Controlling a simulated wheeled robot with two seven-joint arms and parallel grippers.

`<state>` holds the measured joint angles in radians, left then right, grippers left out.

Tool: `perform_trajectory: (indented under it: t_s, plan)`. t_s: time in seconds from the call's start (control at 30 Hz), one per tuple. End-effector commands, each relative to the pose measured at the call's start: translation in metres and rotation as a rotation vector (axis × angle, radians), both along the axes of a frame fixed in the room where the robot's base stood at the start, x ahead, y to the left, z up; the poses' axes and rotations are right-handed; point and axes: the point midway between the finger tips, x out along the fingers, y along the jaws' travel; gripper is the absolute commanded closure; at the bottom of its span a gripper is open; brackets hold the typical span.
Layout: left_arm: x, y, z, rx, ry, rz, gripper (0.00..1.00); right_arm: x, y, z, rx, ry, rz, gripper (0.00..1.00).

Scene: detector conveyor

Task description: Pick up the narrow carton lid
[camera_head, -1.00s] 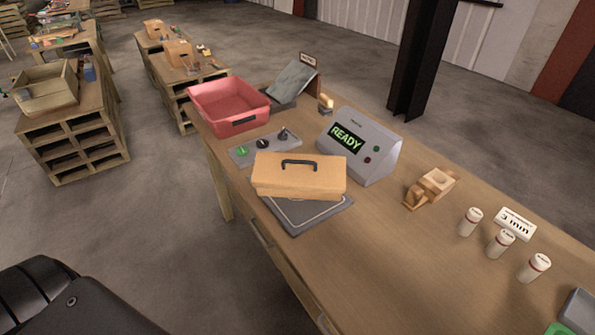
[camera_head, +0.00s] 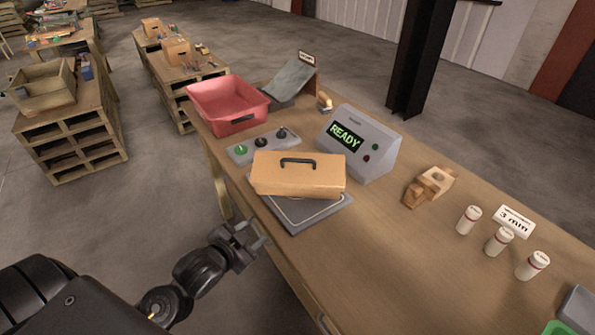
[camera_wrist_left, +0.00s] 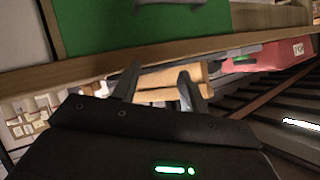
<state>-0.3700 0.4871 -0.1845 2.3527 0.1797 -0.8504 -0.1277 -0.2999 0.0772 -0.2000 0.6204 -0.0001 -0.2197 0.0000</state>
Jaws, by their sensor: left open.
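The narrow carton lid (camera_head: 298,178) is a tan lid with a black handle (camera_head: 298,161) on top. It sits over the grey plate (camera_head: 318,215) near the table's front edge; what lies under it is hidden. My left gripper (camera_head: 253,236) is in front of the table edge, below and left of the lid in the head view, apart from it. In the left wrist view its two fingers (camera_wrist_left: 160,80) are spread with nothing held between them. A tan shape (camera_wrist_left: 188,75) shows behind the fingers, probably the carton. My right gripper is not in view.
A red bin (camera_head: 228,103) and a knob panel (camera_head: 262,145) stand left of the lid. A READY console (camera_head: 372,155) stands behind it. A wooden block (camera_head: 430,187) and white bottles (camera_head: 500,241) stand to the right. The table front between is clear.

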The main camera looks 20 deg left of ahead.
Motion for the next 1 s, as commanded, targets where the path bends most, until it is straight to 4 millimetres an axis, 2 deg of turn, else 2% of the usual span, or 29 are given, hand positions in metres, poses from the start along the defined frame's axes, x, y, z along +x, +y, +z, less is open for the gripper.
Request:
perform_trajectory:
  t_s: [0.03, 0.13, 0.2, 0.33, 0.57, 0.83, 1.0]
  plan:
    - [0.015, 0.005, 0.017, 0.029, -0.082, -0.030, 0.56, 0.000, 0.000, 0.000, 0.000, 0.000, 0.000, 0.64]
    - [0.038, 0.013, 0.052, 0.081, -0.242, -0.093, 0.56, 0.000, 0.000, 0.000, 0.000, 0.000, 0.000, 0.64]
    - [0.050, 0.016, 0.073, 0.113, -0.337, -0.133, 0.56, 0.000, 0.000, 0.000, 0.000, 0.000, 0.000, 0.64]
    - [0.060, 0.019, 0.099, 0.155, -0.450, -0.181, 0.56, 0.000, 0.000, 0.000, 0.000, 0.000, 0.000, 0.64]
    - [0.066, 0.019, 0.108, 0.167, -0.489, -0.198, 0.56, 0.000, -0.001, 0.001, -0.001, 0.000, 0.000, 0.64]
    - [0.104, 0.013, 0.110, 0.168, -0.489, -0.196, 0.56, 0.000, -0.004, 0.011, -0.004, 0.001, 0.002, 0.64]
    - [0.117, 0.010, 0.108, 0.168, -0.488, -0.196, 0.56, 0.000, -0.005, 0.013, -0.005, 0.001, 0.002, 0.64]
